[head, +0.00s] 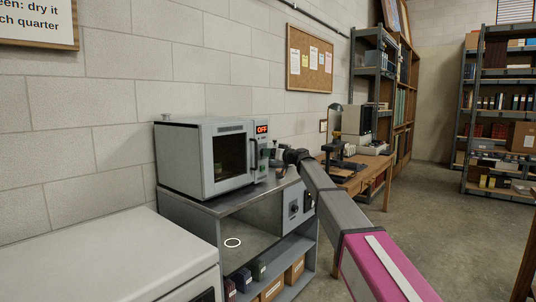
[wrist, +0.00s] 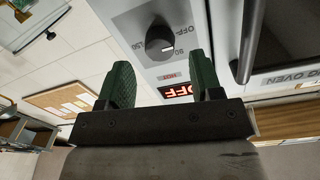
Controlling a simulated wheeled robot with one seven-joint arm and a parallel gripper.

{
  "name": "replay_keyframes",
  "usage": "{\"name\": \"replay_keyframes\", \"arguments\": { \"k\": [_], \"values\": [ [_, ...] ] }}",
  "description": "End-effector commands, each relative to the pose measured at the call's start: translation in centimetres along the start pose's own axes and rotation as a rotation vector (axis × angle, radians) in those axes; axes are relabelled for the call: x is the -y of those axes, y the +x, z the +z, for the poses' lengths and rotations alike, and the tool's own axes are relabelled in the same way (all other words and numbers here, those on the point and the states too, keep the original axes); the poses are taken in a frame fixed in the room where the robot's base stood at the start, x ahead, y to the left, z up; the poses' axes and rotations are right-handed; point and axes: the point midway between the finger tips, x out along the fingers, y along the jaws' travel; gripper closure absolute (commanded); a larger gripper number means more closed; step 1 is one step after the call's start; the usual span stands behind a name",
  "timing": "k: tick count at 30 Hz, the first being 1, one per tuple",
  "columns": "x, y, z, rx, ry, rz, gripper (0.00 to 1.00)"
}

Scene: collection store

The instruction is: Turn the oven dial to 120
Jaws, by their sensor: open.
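The drying oven (head: 203,160) is a white box with a dark glass door, standing on a grey bench against the wall. Its red display reads OFF in the head view (head: 262,128) and upside down in the wrist view (wrist: 178,90). The black round oven dial (wrist: 160,43) has a pale mark and printed labels around it, of which OFF and 90 are legible. My gripper (wrist: 161,60) is open, its two green fingers apart in front of the dial panel, with the dial between and just beyond their tips. Contact is not evident. In the head view my gripper (head: 280,156) covers the dial.
A black door handle (wrist: 248,40) stands out close to the right finger in the wrist view. A wooden table (head: 350,180) with a microscope stands behind my arm.

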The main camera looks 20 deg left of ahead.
Motion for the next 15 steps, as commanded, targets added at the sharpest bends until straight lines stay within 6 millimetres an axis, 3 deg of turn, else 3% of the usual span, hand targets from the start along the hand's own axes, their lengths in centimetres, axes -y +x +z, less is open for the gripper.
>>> {"name": "replay_keyframes", "arguments": {
  "k": [5,14,15],
  "values": [
    [0.0,2.2,0.0,0.001,0.0,-0.001,0.41],
    [0.0,2.5,0.1,0.001,0.0,0.0,0.41],
    [0.0,2.5,0.1,0.001,0.0,0.0,0.51]
  ]
}}
